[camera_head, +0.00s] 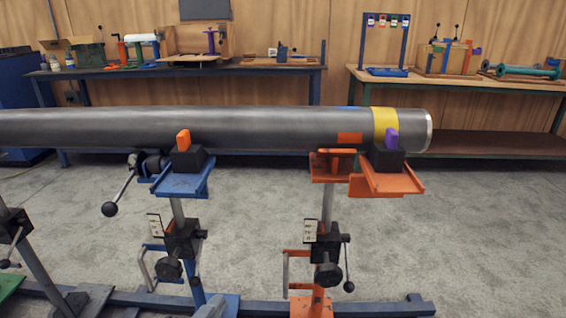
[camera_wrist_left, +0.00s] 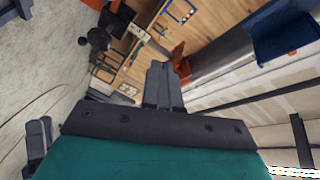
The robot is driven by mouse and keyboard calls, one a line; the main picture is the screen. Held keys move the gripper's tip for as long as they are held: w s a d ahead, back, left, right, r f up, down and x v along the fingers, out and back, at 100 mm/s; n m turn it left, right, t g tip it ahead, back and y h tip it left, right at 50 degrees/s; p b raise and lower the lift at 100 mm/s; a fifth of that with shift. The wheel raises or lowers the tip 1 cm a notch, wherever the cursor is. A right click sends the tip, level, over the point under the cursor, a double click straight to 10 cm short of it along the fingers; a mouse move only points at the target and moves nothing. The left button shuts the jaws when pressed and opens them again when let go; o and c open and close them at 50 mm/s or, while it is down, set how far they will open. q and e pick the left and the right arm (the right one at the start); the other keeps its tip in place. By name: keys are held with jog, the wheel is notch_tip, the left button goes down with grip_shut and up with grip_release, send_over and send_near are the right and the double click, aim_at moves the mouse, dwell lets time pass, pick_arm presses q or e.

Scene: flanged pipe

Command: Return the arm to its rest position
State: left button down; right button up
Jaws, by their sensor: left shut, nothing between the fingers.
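My left gripper (camera_wrist_left: 162,70) shows in the left wrist view, with its two grey fingers together and nothing between them. I cannot make it out clearly in the head view. The grey pipe (camera_head: 260,128) lies level across the head view, with a yellow band (camera_head: 385,122) near its right end. It rests on a blue support (camera_head: 183,182) and an orange support (camera_head: 392,183). The pipe also shows in the left wrist view (camera_wrist_left: 222,50), beyond the fingers and to their right; no contact is visible. My right gripper is in neither view.
Stand posts with cranks and knobs rise from a blue floor rail (camera_head: 380,307). A blue bench (camera_head: 240,70) and a wood-topped bench (camera_head: 460,83) with tools stand along the back wall. Grey floor between the stands and benches is open.

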pick_arm(q)
jog(key=s+a+f+n+g+y, duration=0.1)
jog(key=s+f+n+g+y, duration=0.2)
jog(key=f+n, duration=0.35)
jog(key=s+a+f+n+g+y, duration=0.1)
jog(key=s+a+f+n+g, duration=0.1)
jog(key=s+f+n, duration=0.45)
notch_tip(320, 180, up, 13)
jog(key=a+n+y+p, duration=0.1)
jog(key=a+n+p, duration=0.1)
jog(key=p, duration=1.3)
jog(key=shift+s+a+p, duration=0.3)
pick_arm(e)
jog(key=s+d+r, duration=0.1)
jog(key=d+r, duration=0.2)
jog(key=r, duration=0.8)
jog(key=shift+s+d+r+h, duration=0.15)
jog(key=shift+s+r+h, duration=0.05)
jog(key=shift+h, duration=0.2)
